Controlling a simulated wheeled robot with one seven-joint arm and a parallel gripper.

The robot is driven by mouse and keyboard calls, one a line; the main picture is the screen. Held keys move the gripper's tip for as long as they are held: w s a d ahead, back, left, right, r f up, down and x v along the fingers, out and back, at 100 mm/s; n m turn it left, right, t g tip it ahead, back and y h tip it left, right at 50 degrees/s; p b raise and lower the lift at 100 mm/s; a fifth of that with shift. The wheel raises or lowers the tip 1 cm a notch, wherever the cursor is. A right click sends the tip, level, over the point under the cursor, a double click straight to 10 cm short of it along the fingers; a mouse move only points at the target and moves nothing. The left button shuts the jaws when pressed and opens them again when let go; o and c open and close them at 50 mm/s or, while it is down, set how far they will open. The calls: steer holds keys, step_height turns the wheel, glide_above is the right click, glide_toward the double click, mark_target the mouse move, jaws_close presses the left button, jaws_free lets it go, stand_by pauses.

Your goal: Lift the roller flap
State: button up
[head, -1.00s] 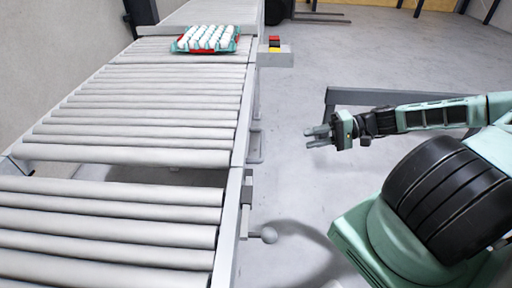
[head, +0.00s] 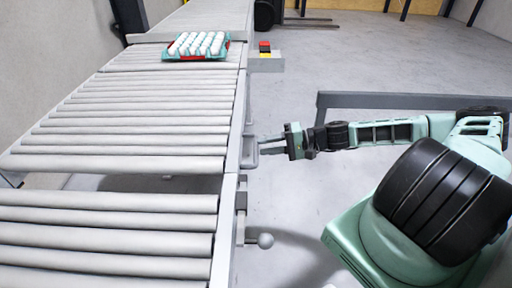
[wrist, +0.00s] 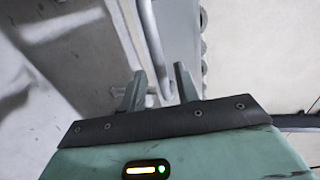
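The roller flap (head: 140,123) is the conveyor section of grey rollers beyond the gap, lying flat in the head view. A grey U-shaped handle (head: 249,152) sits on its right side rail. My gripper (head: 264,146) points left, with its fingertips at or very near this handle. In the wrist view my gripper (wrist: 160,85) has its two fingers apart. The handle's bar (wrist: 153,45) runs down between or just beyond the fingertips; I cannot tell whether they touch it.
A fixed roller section (head: 100,240) lies on the near side of the gap. A tray of white eggs (head: 170,57) stands at the far end, beside a control box (head: 266,62).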

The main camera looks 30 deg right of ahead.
mark_target(256, 146)
steer(key=shift+x, duration=1.9)
